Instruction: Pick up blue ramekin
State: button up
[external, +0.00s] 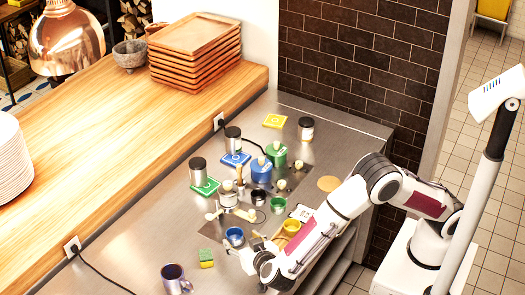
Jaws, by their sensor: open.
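A small blue ramekin (235,236) stands upright on the steel counter in the external view. My gripper (254,245) is low over the counter, just to the right of the ramekin. It is open, and its fingers are small and partly hidden by my wrist. I see no contact between it and the ramekin, though the exact gap cannot be told.
A yellow ramekin (291,226) is right of my gripper. A green-yellow sponge (206,257) and purple mug (174,279) are front left. Several jars, canisters and cups crowd the counter behind, including a blue canister (261,171). Bare steel (130,235) lies left.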

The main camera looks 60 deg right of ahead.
aim_at(232, 233)
jog(key=shift+x, duration=1)
jog(key=shift+f+x, duration=0.2)
jog(key=shift+x, duration=2.4)
jog(key=shift+a, duration=0.1)
jog(key=c, duration=1.2)
